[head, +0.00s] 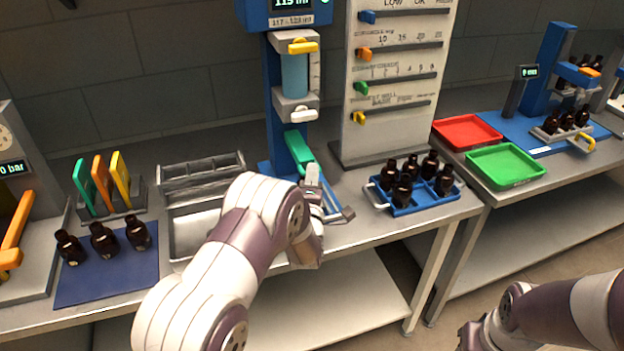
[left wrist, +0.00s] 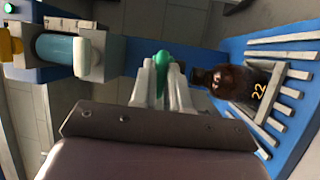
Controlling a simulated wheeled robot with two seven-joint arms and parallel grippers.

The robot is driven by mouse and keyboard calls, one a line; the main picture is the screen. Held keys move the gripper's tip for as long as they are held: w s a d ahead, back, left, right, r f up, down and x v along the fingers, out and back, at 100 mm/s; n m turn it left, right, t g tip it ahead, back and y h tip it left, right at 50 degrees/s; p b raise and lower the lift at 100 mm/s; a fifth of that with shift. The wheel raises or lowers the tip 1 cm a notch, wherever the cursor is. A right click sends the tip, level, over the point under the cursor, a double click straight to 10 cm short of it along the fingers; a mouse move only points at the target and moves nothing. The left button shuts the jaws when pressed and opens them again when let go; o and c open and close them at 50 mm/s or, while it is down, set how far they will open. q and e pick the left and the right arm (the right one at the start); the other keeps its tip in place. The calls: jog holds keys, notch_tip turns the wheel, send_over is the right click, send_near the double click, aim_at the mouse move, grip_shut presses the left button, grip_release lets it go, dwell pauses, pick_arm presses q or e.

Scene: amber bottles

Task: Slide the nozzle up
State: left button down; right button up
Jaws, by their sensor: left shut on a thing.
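The filling stand (head: 278,75) has a blue column with a teal cylinder (head: 294,76) in grey clamps. Below them a green nozzle handle (head: 299,150) sticks out in front of the column. My left gripper (head: 312,176) reaches up to it. In the left wrist view the fingers (left wrist: 163,85) are shut on the green nozzle handle (left wrist: 162,60). A dark amber bottle marked 22 (left wrist: 238,82) lies close beside the fingers in that view, over the stand's slatted base (left wrist: 285,65). In the head view my arm hides this bottle. My right gripper (head: 470,334) is at the bottom edge, partly cut off.
A blue crate (head: 425,208) with several amber bottles stands right of the stand. A gauge board (head: 395,140) rises behind it. Left are a grey bin (head: 203,178), coloured plates and three bottles on a blue mat (head: 110,285). Red and green trays are at right.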

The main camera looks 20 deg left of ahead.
pick_arm(q)
notch_tip(320, 180, up, 7)
jog(key=shift+f+p, duration=0.15)
jog(key=shift+p, duration=0.2)
jog(key=c, duration=1.1)
grip_release()
jog(key=shift+f, duration=0.1)
jog(key=b+v, duration=0.3)
jog(key=v, duration=0.9)
jog(key=shift+s+b, duration=0.3)
jog(key=shift+s, duration=0.05)
